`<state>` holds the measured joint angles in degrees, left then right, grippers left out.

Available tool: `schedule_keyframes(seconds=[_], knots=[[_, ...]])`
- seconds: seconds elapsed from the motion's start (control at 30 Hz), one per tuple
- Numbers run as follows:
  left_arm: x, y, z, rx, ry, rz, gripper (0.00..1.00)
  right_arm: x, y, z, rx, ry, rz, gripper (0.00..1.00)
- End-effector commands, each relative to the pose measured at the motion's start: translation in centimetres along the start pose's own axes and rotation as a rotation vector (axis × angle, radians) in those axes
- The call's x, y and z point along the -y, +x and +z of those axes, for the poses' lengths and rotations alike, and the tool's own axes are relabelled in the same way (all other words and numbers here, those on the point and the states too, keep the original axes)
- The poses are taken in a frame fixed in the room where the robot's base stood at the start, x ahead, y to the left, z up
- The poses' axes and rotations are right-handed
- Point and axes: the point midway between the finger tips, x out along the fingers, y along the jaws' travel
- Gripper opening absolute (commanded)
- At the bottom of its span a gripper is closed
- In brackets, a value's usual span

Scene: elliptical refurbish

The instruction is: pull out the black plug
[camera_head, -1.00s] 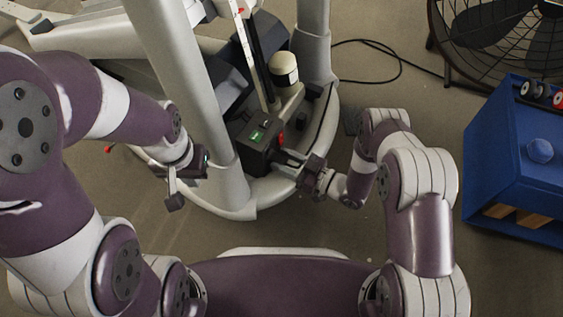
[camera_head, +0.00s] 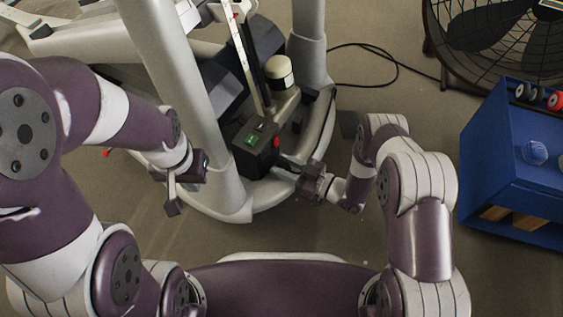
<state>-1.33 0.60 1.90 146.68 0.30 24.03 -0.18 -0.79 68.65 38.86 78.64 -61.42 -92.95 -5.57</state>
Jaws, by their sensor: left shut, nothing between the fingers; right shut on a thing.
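The black box (camera_head: 258,148) with a green-lit switch and a red knob sits low on the pale frame of the elliptical machine (camera_head: 232,196). My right gripper (camera_head: 287,165) reaches in from the right, with its fingers at the lower right side of this box. It is shut on a small dark thing there, which I take for the black plug. The fingers and shadow hide most of the plug, and I cannot tell whether it is still seated. My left gripper (camera_head: 172,205) is shut and empty, left of the box beside the pale upright post.
A blue cabinet (camera_head: 515,165) with small rollers on top stands at the right. A black fan (camera_head: 495,35) stands at the upper right, with a black cable (camera_head: 385,60) on the floor. The floor between machine and cabinet is mostly clear.

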Motion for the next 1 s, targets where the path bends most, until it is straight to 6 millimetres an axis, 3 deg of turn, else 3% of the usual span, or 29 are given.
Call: schedule_keyframes(seconds=[0.17, 0.2, 0.57, 0.77, 1.0], knots=[[0.0, 0.1, 0.0, 0.000, 0.000, 0.000, 0.00, 0.1, -0.1, 0.1, 0.002, 0.005, 0.002, 0.00], [0.0, 0.1, 0.0, 0.000, 0.000, 0.000, 0.00, 0.1, -0.1, 0.2, 0.002, 0.006, 0.002, 0.45], [0.0, -0.3, 0.0, 0.000, 0.000, 0.000, 0.00, 0.0, -0.6, -0.1, 0.001, 0.004, 0.004, 0.45], [0.0, -2.2, -0.3, 0.000, 0.000, 0.000, 0.00, -0.1, -4.0, -0.4, 0.002, 0.006, 0.009, 0.45], [0.0, -4.3, -0.5, 0.000, 0.000, 0.000, 0.00, -0.1, -9.9, -0.3, 0.001, 0.006, 0.009, 0.45]])
